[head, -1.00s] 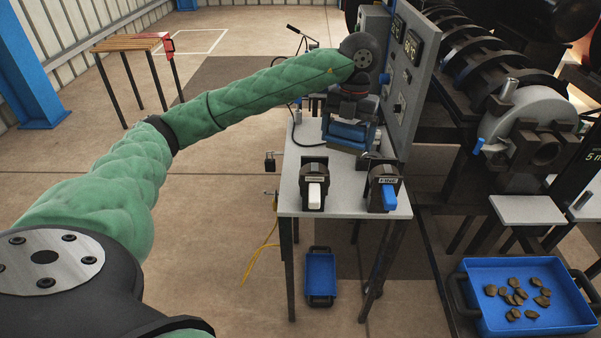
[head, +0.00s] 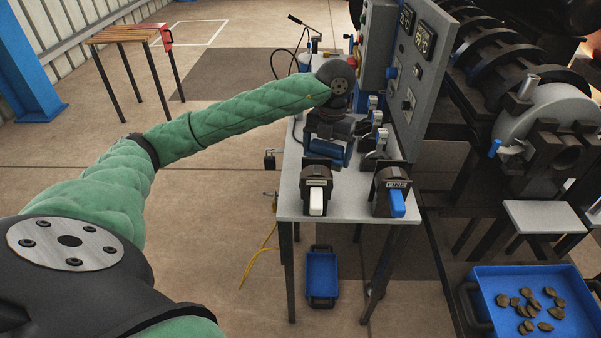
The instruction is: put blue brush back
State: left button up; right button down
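The blue brush handle (head: 397,203) sticks out of the front of the dark holder labelled FINE (head: 391,187), at the front right of the grey table (head: 352,212). My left gripper (head: 328,150) hangs over the table, behind the two holders and apart from the blue handle. Blue surfaces show at its lower end; I cannot tell whether they are its fingers or a thing beneath it. Its fingertips are not clear, so its opening cannot be read. My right gripper is out of view.
A second holder (head: 317,178) with a white handle (head: 316,203) stands left of the FINE one. A grey control panel (head: 418,75) bounds the table's right side. Small levers (head: 375,118) stand beside the gripper. A blue tray with brown pieces (head: 480,300) is at lower right.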

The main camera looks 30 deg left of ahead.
pick_arm(q)
jog(key=s+a+f, duration=0.1)
jog(key=a, duration=0.1)
jog(key=s+a+f+p, duration=0.1)
jog(key=s+a+f, duration=0.1)
jog(key=a+f, duration=0.1)
jog(key=shift+s+a, duration=0.25)
jog(key=shift+a, duration=0.05)
jog(key=shift+a+f+p, duration=0.1)
jog(key=shift+f+p, duration=0.8)
jog(key=shift+f, duration=1.2)
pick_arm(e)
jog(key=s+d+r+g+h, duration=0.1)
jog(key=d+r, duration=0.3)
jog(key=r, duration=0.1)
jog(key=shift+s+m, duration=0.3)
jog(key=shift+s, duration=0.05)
pick_arm(q)
jog(key=shift+f, duration=0.1)
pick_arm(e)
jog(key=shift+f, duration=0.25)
pick_arm(q)
jog(key=o, duration=0.8)
jog(key=shift+c, duration=0.2)
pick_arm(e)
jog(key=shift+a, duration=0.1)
